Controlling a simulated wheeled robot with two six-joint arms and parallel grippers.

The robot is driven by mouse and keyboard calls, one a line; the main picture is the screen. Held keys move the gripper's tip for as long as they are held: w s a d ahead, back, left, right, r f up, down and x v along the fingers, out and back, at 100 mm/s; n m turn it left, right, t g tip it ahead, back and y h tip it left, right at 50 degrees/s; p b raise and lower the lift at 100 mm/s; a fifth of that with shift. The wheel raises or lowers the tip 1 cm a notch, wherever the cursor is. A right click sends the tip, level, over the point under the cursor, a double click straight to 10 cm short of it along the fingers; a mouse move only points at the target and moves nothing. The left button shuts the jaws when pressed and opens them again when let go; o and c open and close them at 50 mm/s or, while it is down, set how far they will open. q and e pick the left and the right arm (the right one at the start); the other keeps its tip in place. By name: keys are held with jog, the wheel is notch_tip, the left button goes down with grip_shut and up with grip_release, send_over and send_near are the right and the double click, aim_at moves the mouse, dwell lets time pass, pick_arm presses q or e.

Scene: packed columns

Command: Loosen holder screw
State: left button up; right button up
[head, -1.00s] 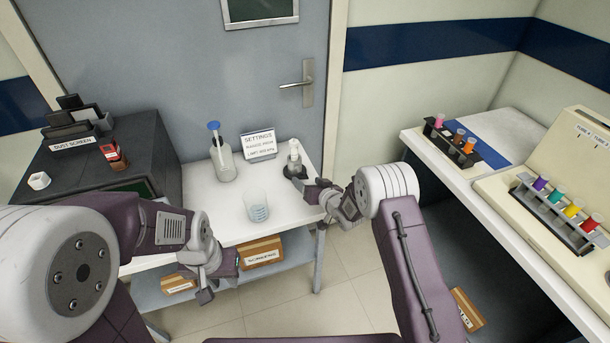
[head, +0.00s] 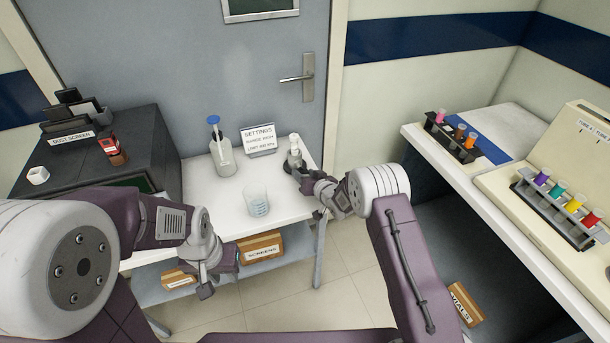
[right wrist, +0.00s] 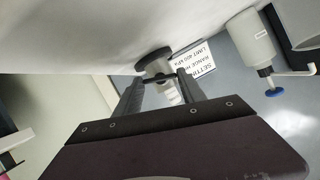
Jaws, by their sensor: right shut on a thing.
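The holder (head: 294,158) stands upright at the right end of the white table, a small pale body on a dark round foot. In the right wrist view the holder (right wrist: 157,67) appears upside down, with a thin dark bar across it that may be the screw (right wrist: 160,78). My right gripper (head: 306,184) is at the holder's near side; in its wrist view the gripper (right wrist: 161,80) has its fingers on both sides of the bar and is shut on it. The exact contact is too small to tell. My left gripper (head: 206,284) hangs in front of the table, apart from everything on it; its jaws are unclear.
A blue-topped bottle (head: 221,155), a settings sign (head: 259,140) and a glass beaker (head: 257,201) stand on the white table (head: 226,208). Boxes (head: 260,248) lie on the shelf below. A dark cabinet (head: 95,165) is left; a bench with vial racks (head: 452,138) is right.

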jog(key=n+h+b, duration=0.1)
jog(key=n+b, duration=0.1)
jog(key=b, duration=0.1)
jog(key=shift+a+f+n+t+h, duration=0.2)
jog(key=shift+n+t+h, duration=0.1)
jog(key=shift+h, duration=0.1)
jog(key=shift+s+a+r+n+h+b, duration=0.1)
jog(key=shift+r+n+h+b, duration=0.05)
jog(key=shift+n+h+b, duration=0.55)
jog(key=shift+n, duration=0.3)
jog(key=o, duration=1.4)
jog(key=shift+t, duration=0.3)
jog(key=shift+c, duration=0.2)
jog(key=v, duration=0.9)
jog(key=shift+r, duration=0.1)
